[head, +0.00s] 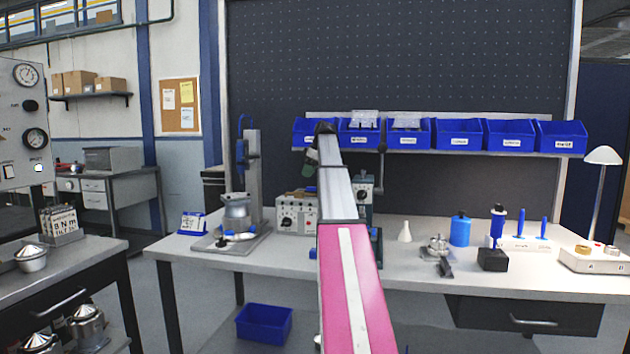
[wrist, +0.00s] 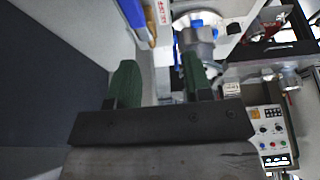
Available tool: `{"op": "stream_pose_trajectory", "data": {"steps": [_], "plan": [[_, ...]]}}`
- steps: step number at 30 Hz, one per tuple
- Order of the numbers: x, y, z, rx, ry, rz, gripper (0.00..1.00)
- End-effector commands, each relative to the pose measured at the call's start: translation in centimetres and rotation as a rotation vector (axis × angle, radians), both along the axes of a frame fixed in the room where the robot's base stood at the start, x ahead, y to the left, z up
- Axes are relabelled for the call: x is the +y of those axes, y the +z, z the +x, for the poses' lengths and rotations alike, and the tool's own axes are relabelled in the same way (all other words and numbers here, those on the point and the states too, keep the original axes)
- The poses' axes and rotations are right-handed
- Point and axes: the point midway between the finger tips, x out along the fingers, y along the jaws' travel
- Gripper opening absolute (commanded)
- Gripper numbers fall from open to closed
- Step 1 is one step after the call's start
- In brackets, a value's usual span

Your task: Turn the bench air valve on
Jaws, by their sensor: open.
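I cannot pick out the air valve for certain. In the wrist view, a blue bar (wrist: 131,12) with a brass-coloured end (wrist: 151,40) shows at the top, beside a light panel with red lettering; it may be part of the air line. My gripper (wrist: 158,78) is open, its two green-padded fingers apart, with nothing between them. The blue bar lies beyond the fingers, not touching them. In the head view my gripper (head: 315,150) is small and partly hidden by my own arm, in front of the blue bins.
A press stand (head: 253,180) with a metal housing (head: 236,212) stands left on the bench (head: 420,277). A grey control box (head: 296,212) is behind my arm. Blue bins (head: 459,133) line the back. A blue bottle (head: 460,231) stands right. The bench front is mostly clear.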

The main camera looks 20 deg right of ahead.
Motion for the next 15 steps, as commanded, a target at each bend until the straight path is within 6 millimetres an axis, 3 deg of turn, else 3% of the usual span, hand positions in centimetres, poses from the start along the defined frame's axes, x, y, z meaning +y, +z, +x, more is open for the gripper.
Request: {"op": "stream_pose_trajectory", "data": {"steps": [9,15], "plan": [[5.6,3.4,-1.0,-0.001,0.002,0.000,0.46],[7.6,4.6,-1.3,0.000,0.000,0.000,0.46]]}}
